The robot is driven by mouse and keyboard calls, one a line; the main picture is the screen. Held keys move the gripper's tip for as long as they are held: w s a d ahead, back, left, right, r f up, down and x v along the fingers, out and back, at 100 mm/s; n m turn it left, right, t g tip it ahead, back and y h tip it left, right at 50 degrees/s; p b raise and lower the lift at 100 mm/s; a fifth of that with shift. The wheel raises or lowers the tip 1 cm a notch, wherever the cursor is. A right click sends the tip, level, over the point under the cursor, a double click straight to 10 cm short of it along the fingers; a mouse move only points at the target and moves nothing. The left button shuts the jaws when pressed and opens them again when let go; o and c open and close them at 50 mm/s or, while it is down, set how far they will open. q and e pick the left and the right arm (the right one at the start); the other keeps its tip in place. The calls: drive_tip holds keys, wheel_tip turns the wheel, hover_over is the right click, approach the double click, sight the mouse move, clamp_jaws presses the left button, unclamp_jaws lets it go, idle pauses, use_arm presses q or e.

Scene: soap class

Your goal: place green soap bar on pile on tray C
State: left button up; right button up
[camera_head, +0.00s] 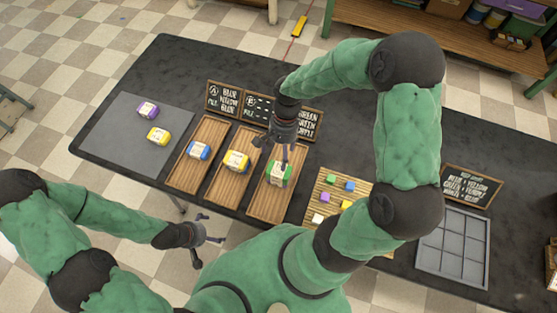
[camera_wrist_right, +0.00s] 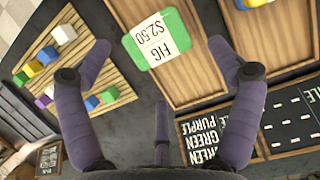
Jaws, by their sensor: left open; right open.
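A green soap bar with a white label (camera_head: 279,173) lies on tray C (camera_head: 265,210), the rightmost of three wooden trays. In the right wrist view the green bar (camera_wrist_right: 140,55) reads FIG $2.50 and is between the spread fingers. I cannot tell if it rests on another bar. My right gripper (camera_head: 277,153) is open just above the bar, and the right wrist view shows its fingertips (camera_wrist_right: 160,50) on either side of it. My left gripper (camera_head: 207,240) is open and empty in front of the table's near edge.
Tray A (camera_head: 181,185) holds a blue-labelled bar and tray B (camera_head: 219,194) a yellow one. Purple (camera_head: 148,110) and yellow (camera_head: 158,136) bars lie on a grey mat (camera_head: 115,150). A slatted board (camera_head: 325,180) with small cubes is right of tray C. Chalkboard signs (camera_head: 309,124) stand behind the trays.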

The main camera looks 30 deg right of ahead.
drive_tip(key=p+v, duration=0.1)
drive_tip(key=v, duration=0.5)
drive_tip(key=shift+r, duration=0.15)
